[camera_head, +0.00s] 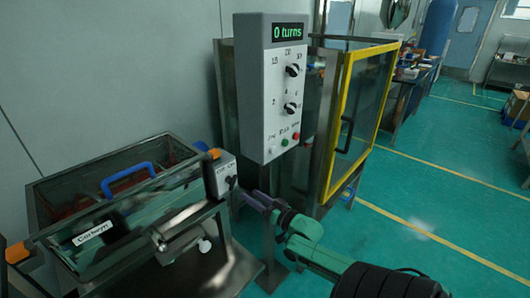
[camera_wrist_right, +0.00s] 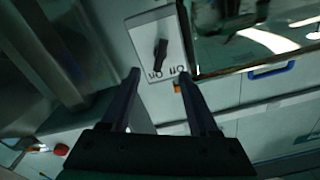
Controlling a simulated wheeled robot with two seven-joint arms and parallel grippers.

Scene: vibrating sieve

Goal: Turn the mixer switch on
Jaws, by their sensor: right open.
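The mixer switch is a small light-grey box (camera_head: 220,175) with a dark knob (camera_head: 231,181), on the right end of the glass-sided mixer (camera_head: 62,243). In the right wrist view the switch plate (camera_wrist_right: 142,32) shows upside down, with its black knob (camera_wrist_right: 160,54) and the Off and On labels. My right gripper (camera_head: 250,198) is just right of the switch in the head view. In the wrist view its open fingers (camera_wrist_right: 158,74) point at the plate, one on each side below the knob, with nothing between them. My left gripper is not in view.
A grey control panel (camera_head: 270,120) reading "0 turns" stands on a post behind the switch, above my right gripper. A yellow-framed glass door (camera_head: 357,120) stands to its right. A blue handle (camera_head: 128,176) sits on the mixer. The green floor (camera_head: 430,200) at right is clear.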

